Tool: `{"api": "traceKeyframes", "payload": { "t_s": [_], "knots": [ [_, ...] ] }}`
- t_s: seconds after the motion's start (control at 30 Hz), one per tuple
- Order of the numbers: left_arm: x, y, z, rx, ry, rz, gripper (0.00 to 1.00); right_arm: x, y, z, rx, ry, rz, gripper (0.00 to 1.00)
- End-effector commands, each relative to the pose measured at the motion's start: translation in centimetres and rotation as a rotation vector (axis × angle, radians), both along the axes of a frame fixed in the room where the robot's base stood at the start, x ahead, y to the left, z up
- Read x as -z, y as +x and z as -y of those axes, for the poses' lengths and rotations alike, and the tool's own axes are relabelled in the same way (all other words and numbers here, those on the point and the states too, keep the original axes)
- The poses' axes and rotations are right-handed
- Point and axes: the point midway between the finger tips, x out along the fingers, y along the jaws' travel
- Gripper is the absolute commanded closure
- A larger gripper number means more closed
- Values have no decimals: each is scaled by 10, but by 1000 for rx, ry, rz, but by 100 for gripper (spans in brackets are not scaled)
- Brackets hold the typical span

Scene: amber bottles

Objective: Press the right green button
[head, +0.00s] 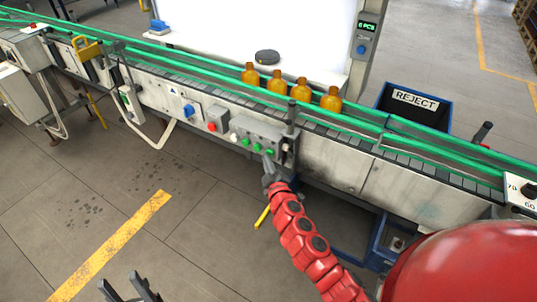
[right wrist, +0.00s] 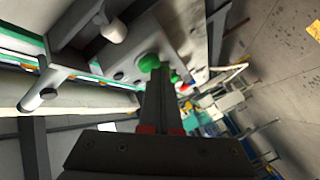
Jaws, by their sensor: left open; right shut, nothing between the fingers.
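A grey control panel (head: 262,131) on the conveyor's front carries a row of small buttons, several of them green. The right green button (head: 269,152) is at the row's right end. My right gripper (head: 267,158) is shut and empty, with its tips at or just in front of this button; I cannot tell whether they touch. In the right wrist view the shut fingers (right wrist: 159,75) point at the panel, with one large green button (right wrist: 148,62) at the tips and another green one (right wrist: 174,76) beside them. My left gripper (head: 130,289) is open and empty at the bottom edge.
Several amber bottles (head: 277,83) stand on the conveyor (head: 215,85) between green rails. A red button (head: 212,127) and a blue switch (head: 188,110) are left of the panel. A dark post (head: 291,115) rises at the panel's right. A blue reject bin (head: 430,108) stands behind the conveyor.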

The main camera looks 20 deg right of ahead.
Motion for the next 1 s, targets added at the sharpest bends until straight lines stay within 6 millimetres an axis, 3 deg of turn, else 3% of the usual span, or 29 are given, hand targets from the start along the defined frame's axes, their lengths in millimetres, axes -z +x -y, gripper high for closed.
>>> {"api": "traceKeyframes", "payload": {
  "t_s": [0.67,1.0],
  "knots": [
    [0,0,0,0,0,0,50,0,2,4,1,0,0,100],
    [6,0,0,0,0,0,50,1,-7,-8,1,0,-1,100]
  ]
}}
